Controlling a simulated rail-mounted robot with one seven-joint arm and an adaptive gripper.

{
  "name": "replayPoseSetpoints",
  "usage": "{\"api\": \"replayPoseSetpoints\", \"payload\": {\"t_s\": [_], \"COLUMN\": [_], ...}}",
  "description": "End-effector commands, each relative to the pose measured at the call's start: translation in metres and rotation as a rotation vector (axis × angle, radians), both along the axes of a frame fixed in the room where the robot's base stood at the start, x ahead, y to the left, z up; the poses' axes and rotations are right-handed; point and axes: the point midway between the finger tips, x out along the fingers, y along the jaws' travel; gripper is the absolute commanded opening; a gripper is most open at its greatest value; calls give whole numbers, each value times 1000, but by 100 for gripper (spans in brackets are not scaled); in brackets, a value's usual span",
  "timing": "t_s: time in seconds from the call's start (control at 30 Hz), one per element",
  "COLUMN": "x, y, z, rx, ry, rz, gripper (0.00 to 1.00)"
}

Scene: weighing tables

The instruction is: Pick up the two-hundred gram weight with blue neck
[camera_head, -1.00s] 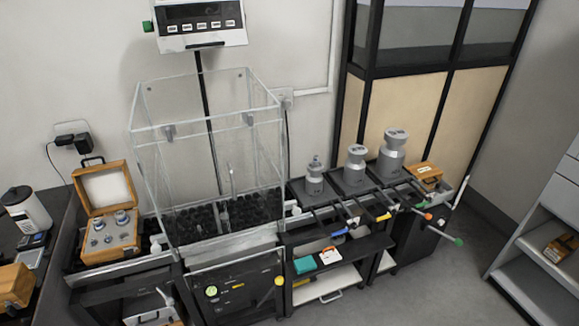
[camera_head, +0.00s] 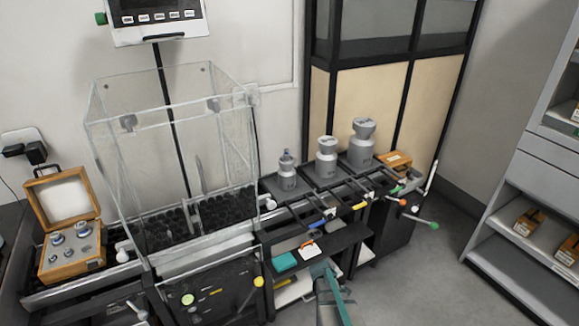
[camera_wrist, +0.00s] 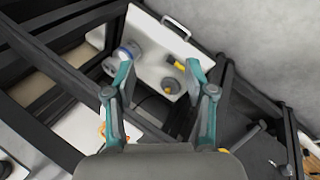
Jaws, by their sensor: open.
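Several grey weights stand on the dark tables in the head view. The smallest (camera_head: 287,177) has a bluish neck and stands upright at the left of the row. A middle weight (camera_head: 326,163) and the largest weight (camera_head: 362,146) stand to its right. My gripper (camera_head: 325,268) is open, with teal fingers, low in front of the tables and apart from these weights. In the wrist view my gripper (camera_wrist: 160,70) is empty over a white shelf. A grey-white object with a blue band (camera_wrist: 127,49) lies beyond the left finger. I cannot read any mass marking.
A clear glass enclosure (camera_head: 170,150) stands left of the weights. An open wooden box (camera_head: 72,262) holds more weights. A yellow-handled item (camera_wrist: 175,65) and a round grey item lie between the fingers' far ends. Rods with coloured knobs jut from the tables' front.

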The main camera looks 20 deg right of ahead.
Motion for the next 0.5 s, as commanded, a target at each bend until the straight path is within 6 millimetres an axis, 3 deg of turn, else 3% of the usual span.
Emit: {"api": "replayPoseSetpoints", "payload": {"t_s": [0.03,0.1,0.2,0.3,0.5], "x": [30,58,86,101,116], "y": [-39,-86,-140,-179,-234], "z": [8,34,71,102,148], "rx": [-71,-182,-325,-441,-611], "ry": [-53,-110,-163,-189,-208], "rz": [45,121,209,271,353], "gripper": [55,55,55,55,55]}}
